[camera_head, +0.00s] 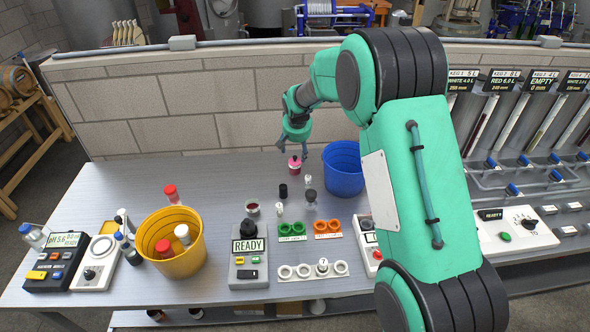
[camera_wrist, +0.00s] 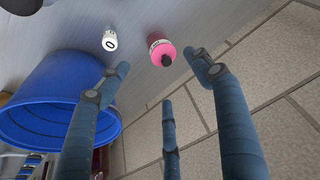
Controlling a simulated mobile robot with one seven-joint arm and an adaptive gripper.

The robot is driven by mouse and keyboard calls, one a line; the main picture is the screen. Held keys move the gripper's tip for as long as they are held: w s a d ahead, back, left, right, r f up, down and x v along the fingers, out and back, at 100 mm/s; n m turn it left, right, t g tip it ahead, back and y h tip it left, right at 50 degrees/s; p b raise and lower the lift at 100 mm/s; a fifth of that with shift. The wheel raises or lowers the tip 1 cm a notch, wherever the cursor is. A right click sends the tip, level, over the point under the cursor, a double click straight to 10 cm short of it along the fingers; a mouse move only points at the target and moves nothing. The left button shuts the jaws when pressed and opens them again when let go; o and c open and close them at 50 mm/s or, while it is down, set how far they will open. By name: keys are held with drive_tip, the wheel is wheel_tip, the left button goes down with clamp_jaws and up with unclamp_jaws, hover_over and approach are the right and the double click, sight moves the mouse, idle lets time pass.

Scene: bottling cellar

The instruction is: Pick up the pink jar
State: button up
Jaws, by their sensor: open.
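The pink jar (camera_head: 294,163) stands upright on the grey table, towards its back edge, just left of the blue bin. In the wrist view the pink jar (camera_wrist: 162,53) has a dark knob on top and a white label on its side. My gripper (camera_head: 297,153) is above the jar with its fingers spread. In the wrist view my gripper (camera_wrist: 160,85) has the jar beyond and between its fingertips. The fingers appear apart from the jar, and nothing is held.
The blue bin (camera_head: 343,170) stands close to the right of the jar, and a small white piece (camera_wrist: 110,40) lies near it. A black cylinder (camera_head: 283,191) is in front. The brick wall (camera_head: 190,105) rises behind. The table (camera_head: 215,180) left of the jar is clear.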

sight(295, 162)
drive_tip(key=shift+f, duration=0.15)
drive_tip(key=shift+b+x, duration=0.9)
drive_tip(key=shift+x, duration=3.25)
drive_tip(key=shift+w, duration=0.1)
drive_tip(key=shift+b+x, duration=0.9)
drive_tip(key=shift+x, duration=1.7)
drive_tip(key=shift+c, duration=0.2)
drive_tip(key=c, duration=1.2)
